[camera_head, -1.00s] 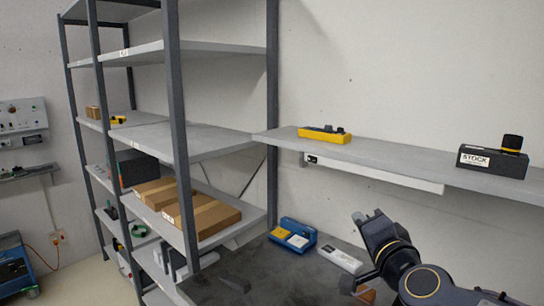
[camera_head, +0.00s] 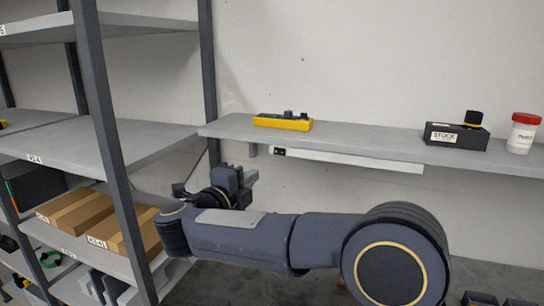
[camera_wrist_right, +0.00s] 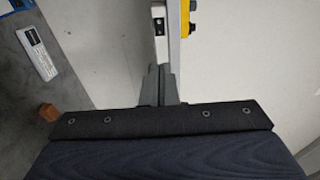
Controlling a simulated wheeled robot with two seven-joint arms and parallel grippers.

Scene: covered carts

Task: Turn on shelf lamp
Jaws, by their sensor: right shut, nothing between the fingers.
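The shelf lamp (camera_head: 350,160) is a long white bar under the grey wall shelf. A small dark switch (camera_head: 280,152) sits on its left end. In the right wrist view the lamp's end (camera_wrist_right: 158,52) and its dark switch (camera_wrist_right: 158,26) show just beyond the fingertips. My right gripper (camera_head: 246,178) is shut and empty, just left of and below the lamp's switch end. The fingers also show in the right wrist view (camera_wrist_right: 160,76); whether they touch the lamp, I cannot tell. No light shows from the lamp. My left gripper is out of view.
The wall shelf (camera_head: 370,140) carries a yellow tool (camera_head: 283,122), a black STOCK box (camera_head: 456,136) and a white jar with red lid (camera_head: 523,133). A grey rack with a post (camera_head: 105,120) and cardboard boxes (camera_head: 82,214) stands left.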

